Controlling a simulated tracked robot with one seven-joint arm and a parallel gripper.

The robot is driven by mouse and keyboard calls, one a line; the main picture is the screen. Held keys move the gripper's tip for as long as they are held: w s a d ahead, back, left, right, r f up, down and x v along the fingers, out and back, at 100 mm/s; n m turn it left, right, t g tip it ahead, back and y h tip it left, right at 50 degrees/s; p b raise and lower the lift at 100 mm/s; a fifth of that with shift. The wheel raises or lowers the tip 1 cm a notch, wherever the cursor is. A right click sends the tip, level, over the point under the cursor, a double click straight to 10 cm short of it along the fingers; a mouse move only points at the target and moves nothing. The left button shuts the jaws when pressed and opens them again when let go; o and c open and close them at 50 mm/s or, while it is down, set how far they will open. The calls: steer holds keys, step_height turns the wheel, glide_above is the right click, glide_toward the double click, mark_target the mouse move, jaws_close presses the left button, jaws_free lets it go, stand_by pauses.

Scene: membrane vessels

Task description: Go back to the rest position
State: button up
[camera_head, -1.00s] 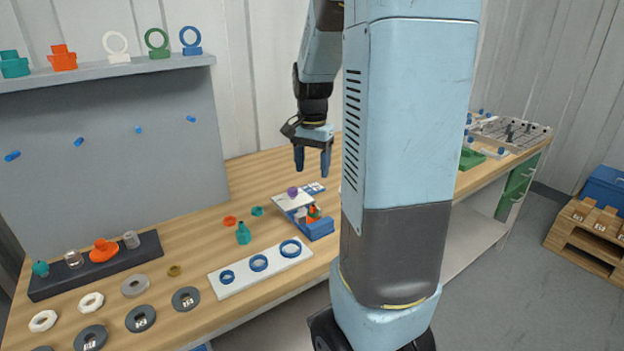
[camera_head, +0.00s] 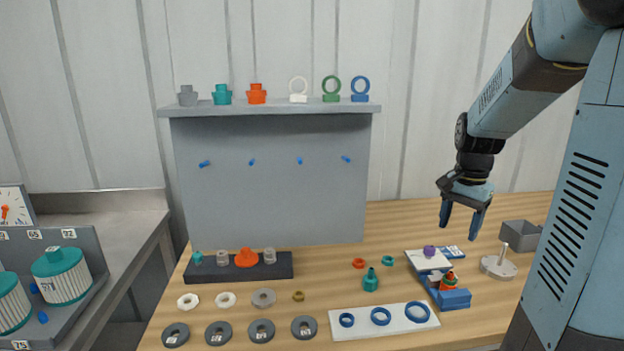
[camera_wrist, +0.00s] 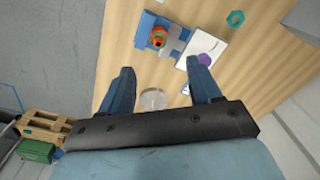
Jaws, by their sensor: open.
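My gripper (camera_head: 461,222) is raised above the right part of the wooden workbench (camera_head: 410,230), pointing down. Its two blue fingers are apart with nothing between them; they also show in the wrist view (camera_wrist: 163,88). Below and left of it in the head view is a blue fixture (camera_head: 452,298) bearing an orange and green part (camera_head: 448,281). A white plate with a purple knob (camera_head: 429,252) lies just behind the fixture. My gripper touches none of these.
A round grey base with a post (camera_head: 498,264) and a grey bin (camera_head: 520,236) stand to the right. A white plate with blue rings (camera_head: 384,320), a dark rack (camera_head: 238,270) and several discs lie leftward. A shelved grey panel (camera_head: 270,180) stands behind. Air around my gripper is clear.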

steer(key=s+a+r+n+t, duration=0.2)
steer(key=s+a+r+n, duration=0.2)
steer(key=s+a, duration=0.3)
steer(key=s+a+r+n+t, duration=0.3)
steer(key=s+a+r+n, duration=0.1)
steer(key=s+a+n, duration=0.3)
steer(key=shift+s+a+r, duration=0.15)
steer(key=shift+s+r, duration=0.2)
steer(key=shift+s, duration=0.85)
